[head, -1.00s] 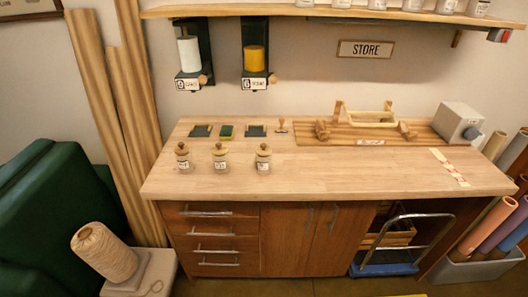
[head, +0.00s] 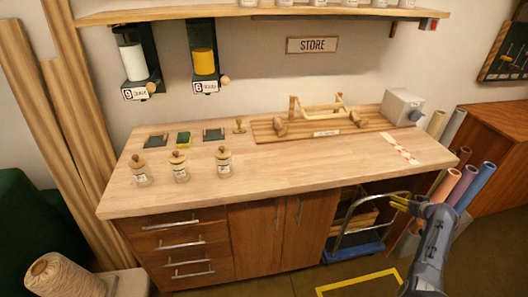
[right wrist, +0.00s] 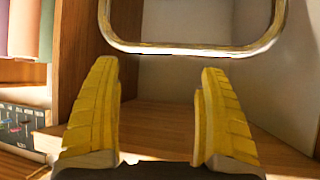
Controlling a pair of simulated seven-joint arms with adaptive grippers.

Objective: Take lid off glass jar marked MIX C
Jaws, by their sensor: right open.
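Three small glass jars with wooden knobbed lids stand in a row on the left part of the worktop in the head view: a left jar (head: 141,171), a middle jar (head: 180,168) and a right jar (head: 224,164). Each has a white label, too small to read, so I cannot tell which is MIX C. All three lids are on. My right gripper (head: 402,204), with yellow fingers, is low at the right, in front of the bench and far from the jars. The right wrist view shows it (right wrist: 160,118) open and empty. My left gripper is not in view.
The worktop (head: 300,178) is clear between the jars and the striped tape (head: 402,150). Small pads lie behind the jars. A wooden rack on a board (head: 330,127) and a grey box (head: 402,107) stand behind. A trolley handle (right wrist: 195,50) is close beyond my right fingers.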

